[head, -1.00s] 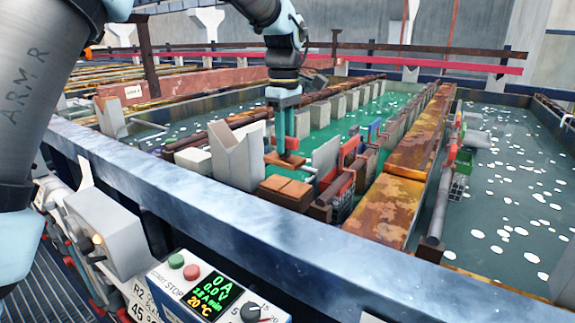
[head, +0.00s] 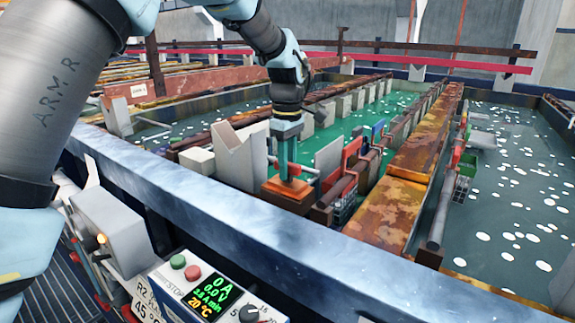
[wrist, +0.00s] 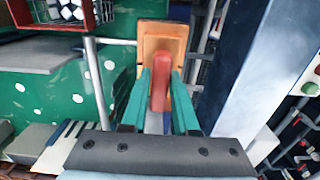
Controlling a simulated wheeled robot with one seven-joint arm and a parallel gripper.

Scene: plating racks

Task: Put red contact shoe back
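The red contact shoe (wrist: 160,80) has a rounded red handle on a flat orange base. My gripper (wrist: 161,100) is shut on the handle, with a teal finger on each side. In the head view the shoe (head: 289,188) is low over the copper-brown block (head: 288,204) at the near end of the tank; whether it touches fully I cannot tell. My gripper (head: 289,165) points straight down there. The shoe covers most of the block's top.
A grey V-shaped support (head: 238,155) stands close left of my gripper. Grey and red plates with a wire basket (head: 345,205) hang close right. The blue-white tank rim (head: 230,225) runs in front. A control box (head: 205,290) stands nearer.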

